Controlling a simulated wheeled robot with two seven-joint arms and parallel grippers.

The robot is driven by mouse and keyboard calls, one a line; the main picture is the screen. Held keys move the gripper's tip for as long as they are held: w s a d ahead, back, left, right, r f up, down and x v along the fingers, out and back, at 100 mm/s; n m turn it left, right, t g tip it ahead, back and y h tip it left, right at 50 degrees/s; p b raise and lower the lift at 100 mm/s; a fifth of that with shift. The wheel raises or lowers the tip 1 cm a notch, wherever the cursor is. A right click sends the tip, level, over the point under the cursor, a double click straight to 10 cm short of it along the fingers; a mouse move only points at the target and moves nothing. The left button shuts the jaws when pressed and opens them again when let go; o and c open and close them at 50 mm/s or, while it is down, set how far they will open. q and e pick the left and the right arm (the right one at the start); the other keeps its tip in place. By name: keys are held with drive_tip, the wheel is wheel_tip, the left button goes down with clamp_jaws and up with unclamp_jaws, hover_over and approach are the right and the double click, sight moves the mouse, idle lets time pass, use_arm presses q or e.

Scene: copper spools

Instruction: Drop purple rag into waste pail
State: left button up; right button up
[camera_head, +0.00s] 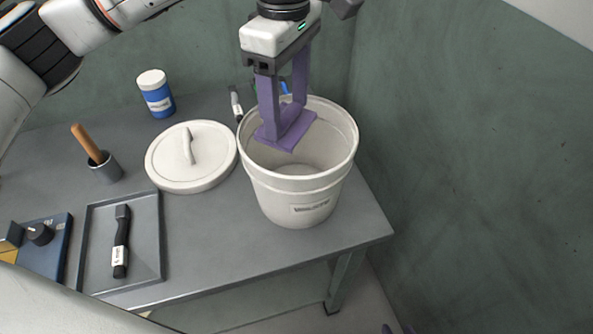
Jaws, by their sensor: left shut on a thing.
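My left gripper (285,112) comes down from the top and is shut on the purple rag (280,142). Its fingers look purple too, so the border between fingers and rag is hard to make out. The rag is at the mouth of the white waste pail (308,192), with its lower end within the rim's outline. I cannot tell whether the rag touches the pail's inner wall. The pail stands upright and open near the table's right end.
A white lid (212,167) lies left of the pail on the grey table (215,245). A blue-and-white jar (157,100), a cup with a wooden-handled tool (106,168), a tray (152,265) with a black tool and a blue box (48,258) stand further left. A wall rises behind.

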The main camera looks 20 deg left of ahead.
use_arm(q)
drive_tip(key=o, duration=1.1)
drive_tip(key=shift+f, duration=0.15)
wheel_tip(320, 180, up, 10)
drive_tip(key=shift+r, duration=0.15)
